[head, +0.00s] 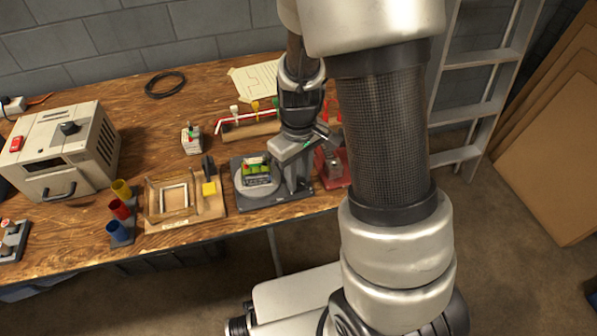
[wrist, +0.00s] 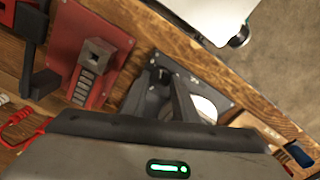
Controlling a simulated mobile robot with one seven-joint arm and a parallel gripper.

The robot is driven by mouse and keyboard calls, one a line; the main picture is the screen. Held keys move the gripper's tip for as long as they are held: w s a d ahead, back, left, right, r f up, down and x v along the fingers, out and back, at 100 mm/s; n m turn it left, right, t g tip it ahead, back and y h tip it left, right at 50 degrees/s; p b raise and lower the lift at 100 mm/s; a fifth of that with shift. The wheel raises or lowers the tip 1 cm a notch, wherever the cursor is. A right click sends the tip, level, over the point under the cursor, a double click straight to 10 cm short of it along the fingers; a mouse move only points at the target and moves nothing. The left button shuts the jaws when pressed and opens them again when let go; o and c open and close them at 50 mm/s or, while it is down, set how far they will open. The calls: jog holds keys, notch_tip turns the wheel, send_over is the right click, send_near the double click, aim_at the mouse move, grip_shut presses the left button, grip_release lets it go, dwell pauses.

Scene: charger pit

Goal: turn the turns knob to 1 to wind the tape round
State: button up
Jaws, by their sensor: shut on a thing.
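The winding station is a grey base plate (head: 243,203) with an upright grey post (head: 297,172) at its right. A round grey turntable (head: 258,188) on the plate carries a small green and yellow block (head: 257,171). My gripper (head: 300,128) is at the top of the post, pointing down, and is shut there on the turns knob. The knob is hidden by the gripper, so its setting cannot be read.
A red fixture (head: 336,177) stands close to the right of the station. A wooden frame jig (head: 160,222) and coloured cups (head: 119,208) lie to the left. A rack with a red-white rod (head: 250,131) stands behind. A grey power box (head: 62,150) is far left.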

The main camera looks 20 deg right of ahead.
jog(key=m+p, duration=0.2)
jog(key=m, duration=0.3)
jog(key=shift+d+r+m, duration=0.1)
jog(key=shift+r+m, duration=0.05)
jog(key=shift+m, duration=0.15)
jog(key=m+p, duration=0.2)
jog(key=m, duration=0.2)
jog(key=shift+m, duration=0.3)
jog(key=m+p, duration=0.3)
jog(key=m, duration=0.2)
jog(key=shift+d, duration=0.1)
jog(key=shift+m+p, duration=1.2)
jog(key=shift+m, duration=1.5)
jog(key=o, duration=1.1)
jog(key=shift+c, duration=0.2)
jog(key=shift+s, duration=0.1)
